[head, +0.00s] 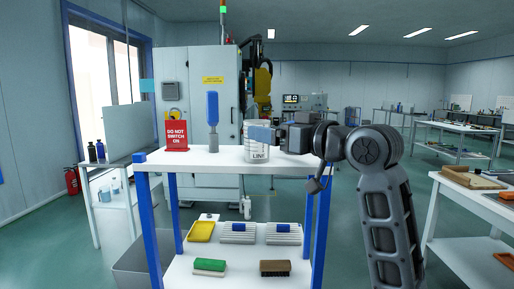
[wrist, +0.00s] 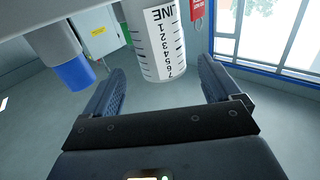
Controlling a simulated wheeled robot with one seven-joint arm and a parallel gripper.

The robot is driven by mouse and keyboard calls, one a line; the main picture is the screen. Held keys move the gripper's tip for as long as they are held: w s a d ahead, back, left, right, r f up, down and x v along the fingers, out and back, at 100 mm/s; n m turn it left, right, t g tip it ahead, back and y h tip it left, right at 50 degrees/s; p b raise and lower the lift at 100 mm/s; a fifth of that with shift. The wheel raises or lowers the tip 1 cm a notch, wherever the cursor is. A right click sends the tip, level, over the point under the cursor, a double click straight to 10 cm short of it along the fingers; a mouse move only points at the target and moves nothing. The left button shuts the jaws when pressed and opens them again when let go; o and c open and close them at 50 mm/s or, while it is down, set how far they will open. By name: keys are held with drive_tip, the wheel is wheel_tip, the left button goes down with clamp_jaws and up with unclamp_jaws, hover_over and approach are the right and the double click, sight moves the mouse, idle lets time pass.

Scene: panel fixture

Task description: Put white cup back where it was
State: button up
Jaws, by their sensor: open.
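The white cup (head: 258,156) stands upright on the white top shelf of the blue-legged rack (head: 225,160). Its label and number scale show in the wrist view (wrist: 163,42), where the picture is upside down. My gripper (head: 262,134) reaches in from the right at the height of the cup's upper part and overlaps it in the head view. In the wrist view my gripper (wrist: 160,68) is open, with one finger toward each side of the cup and visible gaps. I cannot tell how deep the cup lies between the fingers.
A blue-topped grey tool (head: 212,110) and a red sign (head: 176,134) stand left of the cup on the same shelf. The lower shelf holds a yellow tray (head: 201,231), a green brush (head: 210,266) and a brown brush (head: 275,267). The shelf's front left is clear.

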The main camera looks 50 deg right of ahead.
drive_tip(key=shift+w+d+p, duration=0.15)
drive_tip(key=shift+w+p, duration=0.25)
drive_tip(key=shift+w, duration=1.4)
drive_tip(key=shift+w+d+p, duration=0.15)
drive_tip(key=shift+w+p, duration=0.25)
drive_tip(key=shift+w, duration=1.4)
drive_tip(key=shift+c, duration=0.5)
drive_tip(key=c, duration=1.1)
drive_tip(key=shift+r, duration=0.1)
drive_tip(key=shift+r, duration=0.15)
drive_tip(key=shift+r, duration=0.75)
drive_tip(key=shift+s+d+r+b, duration=0.25)
drive_tip(key=shift+s+d+r, duration=1.05)
drive_tip(key=shift+s+r, duration=0.2)
drive_tip(key=shift+s+d+r+b, duration=0.3)
drive_tip(key=shift+s+d+r, duration=1.05)
drive_tip(key=shift+r, duration=0.2)
drive_tip(key=shift+s+d+r+b, duration=0.25)
drive_tip(key=shift+s+d+r, duration=1)
drive_tip(key=shift+s+r, duration=0.25)
